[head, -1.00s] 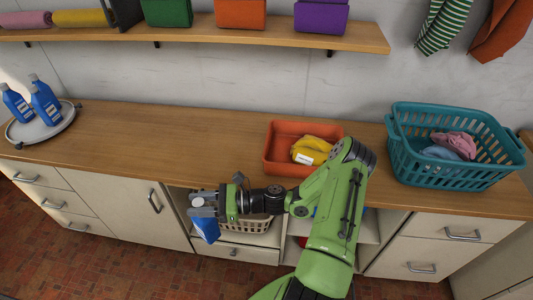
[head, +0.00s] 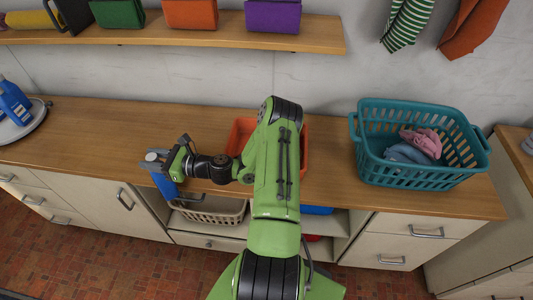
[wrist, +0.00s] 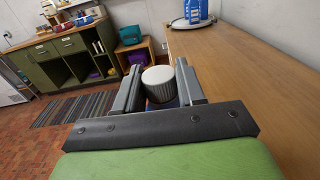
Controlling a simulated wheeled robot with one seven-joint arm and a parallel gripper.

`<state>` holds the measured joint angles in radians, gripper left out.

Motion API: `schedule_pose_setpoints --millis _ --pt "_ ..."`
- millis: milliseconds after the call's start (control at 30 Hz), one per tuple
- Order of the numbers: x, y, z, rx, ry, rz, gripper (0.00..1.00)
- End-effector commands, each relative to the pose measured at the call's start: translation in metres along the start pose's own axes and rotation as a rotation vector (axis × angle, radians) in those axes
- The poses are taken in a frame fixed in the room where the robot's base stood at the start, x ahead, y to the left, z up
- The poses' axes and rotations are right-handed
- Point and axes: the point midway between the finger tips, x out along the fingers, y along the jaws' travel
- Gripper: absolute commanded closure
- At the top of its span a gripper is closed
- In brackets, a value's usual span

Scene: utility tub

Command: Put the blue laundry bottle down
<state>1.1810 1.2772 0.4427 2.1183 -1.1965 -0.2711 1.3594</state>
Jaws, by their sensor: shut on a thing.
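The blue laundry bottle (head: 166,186) hangs from my gripper (head: 158,160), which is shut on it near its cap. In the head view the bottle shows just at the counter's front edge, mostly below and behind the gripper. In the wrist view its pale ribbed cap (wrist: 158,76) sits between the two fingers of my gripper (wrist: 160,88), with a little blue below. The wooden counter (head: 90,135) is beside and behind the gripper. I cannot tell whether the bottle is over the counter or in front of it.
A round grey tray (head: 30,125) with blue bottles (head: 13,103) stands at the counter's left end. An orange bin (head: 240,132) is partly hidden by my arm. A teal basket (head: 420,180) with clothes stands at the right. The counter between tray and gripper is clear.

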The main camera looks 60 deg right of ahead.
Motion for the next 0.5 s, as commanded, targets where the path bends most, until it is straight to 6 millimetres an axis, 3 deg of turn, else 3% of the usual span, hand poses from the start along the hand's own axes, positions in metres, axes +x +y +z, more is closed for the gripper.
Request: schedule_pose_setpoints --millis 267,500 --pt "-0.022 -0.055 0.009 -0.003 -0.002 -0.228 1.00" --pt "-0.058 -0.114 0.030 -0.006 -0.002 -0.492 1.00"
